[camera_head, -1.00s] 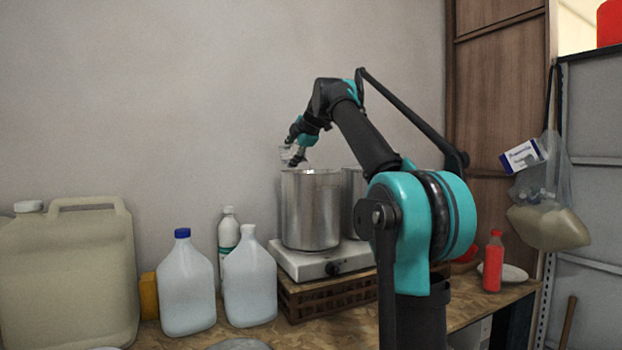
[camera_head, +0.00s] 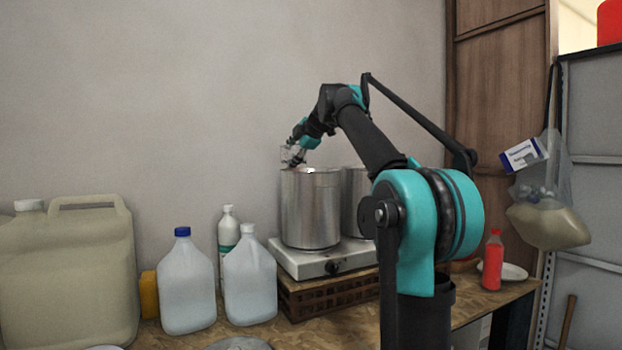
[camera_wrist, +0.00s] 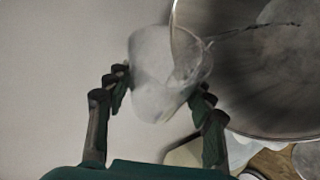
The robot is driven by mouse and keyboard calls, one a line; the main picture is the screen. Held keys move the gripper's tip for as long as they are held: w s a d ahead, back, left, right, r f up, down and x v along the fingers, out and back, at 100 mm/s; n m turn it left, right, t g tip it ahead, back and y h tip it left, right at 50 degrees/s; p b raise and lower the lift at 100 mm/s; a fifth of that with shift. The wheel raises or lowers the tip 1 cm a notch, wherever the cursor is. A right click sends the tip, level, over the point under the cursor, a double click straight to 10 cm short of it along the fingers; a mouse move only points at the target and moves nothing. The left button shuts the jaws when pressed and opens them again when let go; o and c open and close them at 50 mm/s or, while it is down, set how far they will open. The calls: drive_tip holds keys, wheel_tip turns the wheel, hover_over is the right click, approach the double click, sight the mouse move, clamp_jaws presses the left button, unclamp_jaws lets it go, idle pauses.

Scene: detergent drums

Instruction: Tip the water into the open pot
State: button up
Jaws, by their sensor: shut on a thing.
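My gripper (camera_wrist: 160,82) is shut on a clear cup (camera_wrist: 150,62), with a finger on each side of it. The cup is tilted, its mouth overlapping the rim of the open metal pot (camera_wrist: 275,75) in the wrist view. A thin wavy streak, apparently water, runs from the cup's mouth across the pot's opening. In the head view the pot (camera_head: 310,210) stands on a hot plate, and the cup (camera_head: 291,154) is just above its left rim, partly hidden by my gripper (camera_head: 297,154). The water level in the cup is unclear.
A second metal pot (camera_head: 358,200) stands to the right, partly behind my arm. The hot plate (camera_head: 305,262) rests on a brown crate (camera_head: 320,295). Two jugs (camera_head: 250,285) (camera_head: 187,285), a white bottle (camera_head: 228,235) and a large beige canister (camera_head: 65,275) stand to the left.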

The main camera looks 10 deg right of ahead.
drive_tip(key=shift+f, duration=0.1)
drive_tip(key=shift+d+r+m+y, duration=0.2)
drive_tip(key=shift+d+m+y, duration=0.05)
drive_tip(key=shift+m+y, duration=0.15)
idle(0.3)
drive_tip(key=shift+d+r+m+t+y+p, duration=0.25)
drive_tip(key=shift+d+m+t+y+p, duration=0.05)
drive_tip(key=shift+m+y, duration=0.2)
drive_tip(key=shift+a, duration=0.3)
drive_tip(key=shift+a+f+n+h, duration=0.3)
drive_tip(key=shift+f+n+h, duration=0.1)
drive_tip(key=shift+n+h, duration=0.3)
drive_tip(key=shift+r+n+h, duration=0.15)
drive_tip(key=shift+n+h, duration=0.15)
drive_tip(key=shift+h, duration=0.2)
drive_tip(key=shift+a+r, duration=0.1)
